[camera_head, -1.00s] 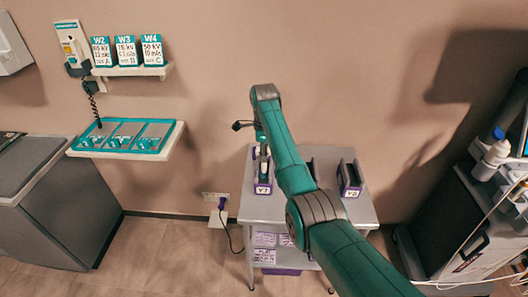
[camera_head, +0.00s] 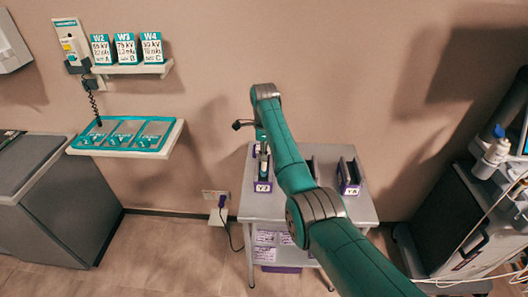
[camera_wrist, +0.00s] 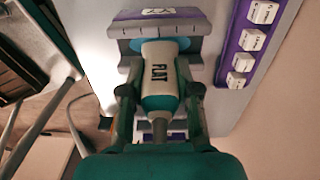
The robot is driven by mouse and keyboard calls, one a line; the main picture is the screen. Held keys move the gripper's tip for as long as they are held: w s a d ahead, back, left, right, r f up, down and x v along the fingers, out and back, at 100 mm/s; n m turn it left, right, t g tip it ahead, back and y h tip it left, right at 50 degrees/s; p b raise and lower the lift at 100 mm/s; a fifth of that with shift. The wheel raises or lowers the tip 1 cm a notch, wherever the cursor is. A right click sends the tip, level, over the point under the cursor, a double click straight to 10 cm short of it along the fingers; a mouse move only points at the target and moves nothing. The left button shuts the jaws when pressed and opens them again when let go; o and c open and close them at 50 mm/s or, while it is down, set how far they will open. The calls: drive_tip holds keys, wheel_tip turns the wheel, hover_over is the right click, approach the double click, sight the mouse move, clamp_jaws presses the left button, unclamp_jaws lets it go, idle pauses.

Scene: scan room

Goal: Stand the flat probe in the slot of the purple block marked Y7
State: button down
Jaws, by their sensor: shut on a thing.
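The flat probe (camera_wrist: 157,65), white with teal ends and the word FLAT, is in my gripper (camera_wrist: 160,94) in the wrist view. The fingers are shut on it from both sides. Its far end meets a grey-and-purple block (camera_wrist: 186,28); how deep it sits in the slot is hidden. In the head view, the probe (camera_head: 264,168) looks upright at the left purple block (camera_head: 263,187) on the trolley. That block's label looks like Y3 or Y7, too small to be sure.
A right purple block (camera_head: 349,188) with another label stands on the grey trolley (camera_head: 290,208). Another dark block is partly hidden behind my arm. A purple strip with white keys (camera_wrist: 241,50) shows beside the block in the wrist view. The wall stands close behind.

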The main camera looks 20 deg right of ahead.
drive_tip(key=c, duration=0.7)
unclamp_jaws()
drive_tip(key=shift+c, duration=0.2)
drive_tip(key=shift+f, duration=0.1)
wheel_tip(320, 180, up, 12)
drive_tip(key=shift+r, duration=0.1)
